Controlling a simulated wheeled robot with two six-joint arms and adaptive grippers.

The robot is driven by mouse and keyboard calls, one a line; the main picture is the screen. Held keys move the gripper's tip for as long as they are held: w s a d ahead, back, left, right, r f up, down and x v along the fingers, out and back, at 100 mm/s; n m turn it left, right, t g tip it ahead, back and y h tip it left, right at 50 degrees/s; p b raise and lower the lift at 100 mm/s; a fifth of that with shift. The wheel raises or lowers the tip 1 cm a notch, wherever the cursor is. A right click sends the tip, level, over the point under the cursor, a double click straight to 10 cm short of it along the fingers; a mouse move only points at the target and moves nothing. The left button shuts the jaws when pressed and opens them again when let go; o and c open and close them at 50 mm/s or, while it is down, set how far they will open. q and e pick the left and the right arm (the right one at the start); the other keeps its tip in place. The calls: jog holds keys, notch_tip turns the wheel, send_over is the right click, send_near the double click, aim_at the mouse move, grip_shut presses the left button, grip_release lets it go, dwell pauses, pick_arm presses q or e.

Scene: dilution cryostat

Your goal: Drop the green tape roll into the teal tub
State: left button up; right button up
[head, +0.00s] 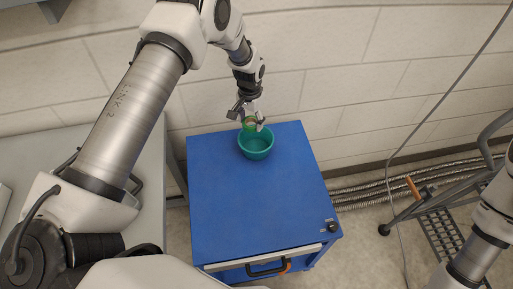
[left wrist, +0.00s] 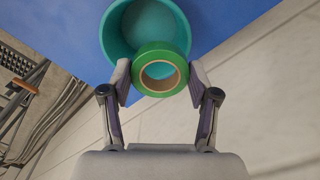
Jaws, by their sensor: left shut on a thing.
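The teal tub (head: 257,150) stands on the blue cabinet top, near its back edge. It also shows in the left wrist view (left wrist: 113,33), behind the roll. My left gripper (head: 251,119) is shut on the green tape roll (head: 249,123). In the left wrist view the roll (left wrist: 160,51) sits between the two fingertips of the gripper (left wrist: 160,75), its round hole facing the camera. The roll overlaps the near part of the tub's opening there. In the head view it shows at the tub's back rim, seemingly above it. The inside of the tub looks empty where visible.
The blue cabinet (head: 245,205) has a bare top in front of the tub. A grey bench (head: 50,160) stands at the left. A pale block wall (head: 320,80) is close behind. A dark metal step frame (head: 440,225) and a hanging cable are at the right.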

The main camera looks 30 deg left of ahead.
pick_arm(q)
notch_tip(320, 180, down, 5)
jog(key=b, duration=0.3)
jog(key=shift+s+d+r, duration=0.1)
jog(key=shift+d+r, duration=0.05)
jog(key=shift+f, duration=0.25)
jog(key=o, duration=1.1)
jog(key=shift+r, duration=0.15)
notch_tip(320, 180, up, 12)
jog(key=shift+f, duration=0.1)
